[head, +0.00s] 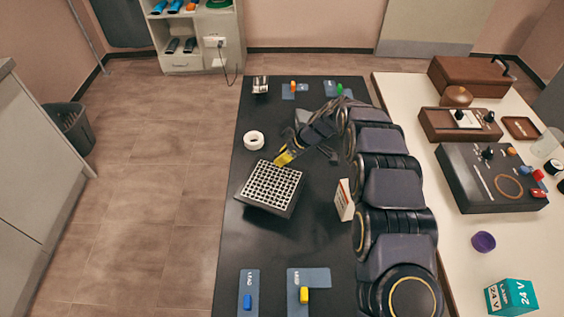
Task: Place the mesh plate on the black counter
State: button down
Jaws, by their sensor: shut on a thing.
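The mesh plate (272,187), a pale square grid with dark holes, is over the middle of the black counter (262,235). My gripper (283,158), with yellow fingertips, is at the plate's far edge and shut on it. A dark band shows below the plate's near edge; I cannot tell whether the plate touches the counter or is slightly above it. The contact between the fingertips and the plate is too small to see clearly.
A white tape roll (254,140) lies just beyond the plate on the left. A small white box (344,200) stands to its right. Blue cards with coloured pieces lie at both counter ends. A pale table (459,255) with several devices is on the right.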

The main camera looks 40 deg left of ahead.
jog(key=shift+w+a+f, duration=0.3)
jog(key=shift+a+f, duration=0.05)
jog(key=shift+f, duration=0.15)
jog(key=shift+w+a+f, duration=0.3)
jog(key=shift+a+f, duration=0.05)
jog(key=shift+f, duration=0.15)
notch_tip(320, 180, down, 3)
jog(key=c, duration=1.2)
grip_release()
jog(key=shift+o, duration=0.2)
jog(key=w+d+r+m, duration=0.2)
jog(key=d+r+m, duration=0.3)
jog(key=d+r, duration=1.3)
jog(key=s+d+r+m+h, duration=0.1)
jog(key=s+d+r+m, duration=0.15)
jog(key=d, duration=0.25)
jog(key=s+d+r+m+h, duration=0.1)
jog(key=s+d+r+m, duration=0.1)
jog(key=s+d+r, duration=0.3)
jog(key=s+d+r+m+h, duration=0.2)
jog(key=s+d+m+h, duration=0.1)
jog(key=s+d+m, duration=1)
jog(key=s+d, duration=0.5)
jog(key=d, duration=0.3)
jog(key=shift+s+d+h, duration=0.15)
jog(key=shift+s+h, duration=0.25)
